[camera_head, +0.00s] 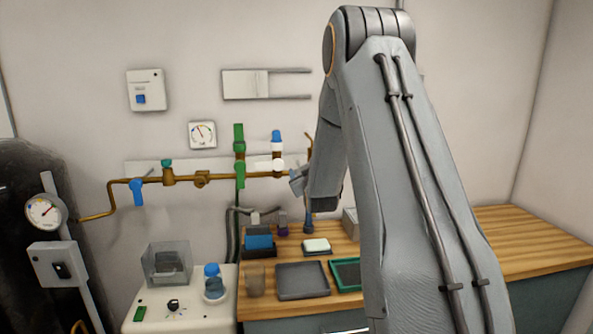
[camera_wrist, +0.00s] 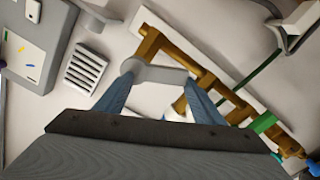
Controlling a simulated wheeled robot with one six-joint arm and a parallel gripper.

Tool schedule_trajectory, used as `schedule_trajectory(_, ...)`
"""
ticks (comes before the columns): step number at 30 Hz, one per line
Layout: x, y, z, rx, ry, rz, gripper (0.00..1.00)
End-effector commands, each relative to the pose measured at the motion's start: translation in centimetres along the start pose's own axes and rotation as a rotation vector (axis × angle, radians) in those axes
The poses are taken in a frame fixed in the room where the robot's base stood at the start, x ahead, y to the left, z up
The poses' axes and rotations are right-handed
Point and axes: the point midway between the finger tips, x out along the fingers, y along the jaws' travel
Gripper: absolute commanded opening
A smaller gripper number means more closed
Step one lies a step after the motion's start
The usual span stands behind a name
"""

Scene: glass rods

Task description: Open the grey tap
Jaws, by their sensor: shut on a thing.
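The grey tap (camera_wrist: 158,74) shows in the wrist view as a grey lever on the brass pipe. My gripper (camera_wrist: 160,78) is shut on this lever, with one blue-grey finger at each end of it. In the head view my gripper (camera_head: 298,181) is at the right end of the brass pipe, beside the white tap. My arm hides the grey tap there. The lever lies across the space between the fingers, and its far end meets the pipe body.
The brass pipe (camera_head: 215,179) runs along the wall with a blue tap (camera_head: 137,190), a green tap (camera_head: 239,174) and a white tap (camera_head: 277,165). Below, the wooden bench (camera_head: 505,225) holds a grey tray (camera_head: 302,280) and other items. A white louvred vent (camera_wrist: 86,68) is left of my gripper.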

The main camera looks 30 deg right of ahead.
Motion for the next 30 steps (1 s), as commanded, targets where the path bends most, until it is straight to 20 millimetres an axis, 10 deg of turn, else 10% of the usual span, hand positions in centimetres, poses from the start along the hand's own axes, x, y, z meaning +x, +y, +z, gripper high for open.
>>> schedule_trajectory(3, 0.0, 0.0, -0.1, 0.0, 0.002, 0.0, 0.22)
schedule_trajectory(4, 0.0, 0.0, -0.1, 0.001, 0.002, 0.0, 0.67)
schedule_trajectory(7, 0.0, -0.1, -0.1, 0.001, 0.002, 0.0, 0.81)
schedule_trajectory(17, -0.3, -0.2, -0.1, 0.002, 0.002, -0.002, 0.81)
schedule_trajectory(30, -6.4, -0.2, -0.1, 0.002, 0.002, -0.001, 0.81)
